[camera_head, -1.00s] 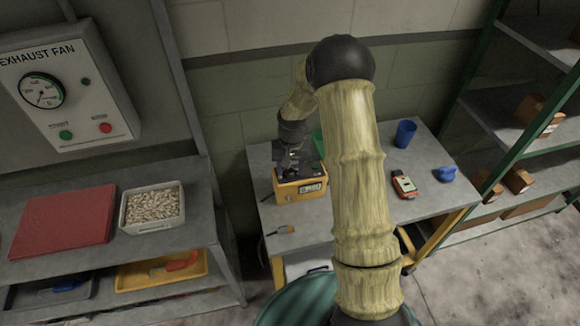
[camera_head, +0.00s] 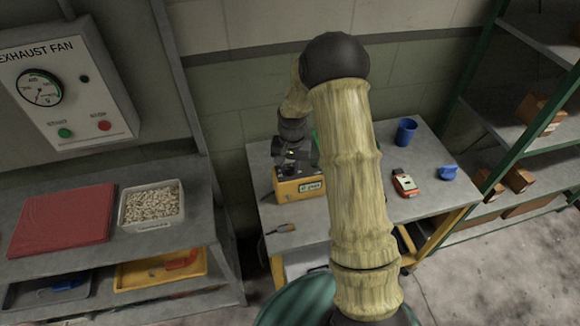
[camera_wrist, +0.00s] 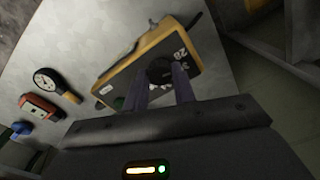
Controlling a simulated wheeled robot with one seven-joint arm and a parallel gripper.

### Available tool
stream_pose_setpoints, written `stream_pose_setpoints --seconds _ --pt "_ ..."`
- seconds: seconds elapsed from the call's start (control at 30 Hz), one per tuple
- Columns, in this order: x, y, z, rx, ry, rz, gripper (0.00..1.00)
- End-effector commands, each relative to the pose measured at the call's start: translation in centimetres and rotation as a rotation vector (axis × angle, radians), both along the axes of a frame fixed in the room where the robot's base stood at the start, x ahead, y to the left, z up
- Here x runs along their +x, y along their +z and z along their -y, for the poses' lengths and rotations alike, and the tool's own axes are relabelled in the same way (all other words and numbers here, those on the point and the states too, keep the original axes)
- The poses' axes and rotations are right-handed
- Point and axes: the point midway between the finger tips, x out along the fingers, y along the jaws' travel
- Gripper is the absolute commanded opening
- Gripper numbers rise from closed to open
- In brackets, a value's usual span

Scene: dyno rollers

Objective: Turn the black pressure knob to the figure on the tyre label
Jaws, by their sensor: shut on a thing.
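A yellow box with a dark top (camera_head: 299,190) stands on the grey table. It also shows in the wrist view (camera_wrist: 143,54), with pale figures printed on its dark face. The black knob (camera_wrist: 159,70) is on that face, between my fingertips. My gripper (camera_wrist: 166,82) is shut on the knob, its two fingers at either side. In the head view my gripper (camera_head: 291,162) is over the box and hides the knob. I cannot make out a tyre label or the knob's exact setting.
A red device (camera_head: 404,183), a blue cup (camera_head: 405,131) and a small blue item (camera_head: 448,173) stand at the table's right. A small tool (camera_head: 281,229) lies in front of the box.

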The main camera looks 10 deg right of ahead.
Motion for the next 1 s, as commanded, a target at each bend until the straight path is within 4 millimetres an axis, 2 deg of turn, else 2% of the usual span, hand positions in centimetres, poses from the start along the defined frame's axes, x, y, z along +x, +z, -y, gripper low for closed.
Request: stream_pose_setpoints --seconds 1.0 --pt "-0.05 0.18 -0.1 -0.001 -0.907 0.002 0.03"
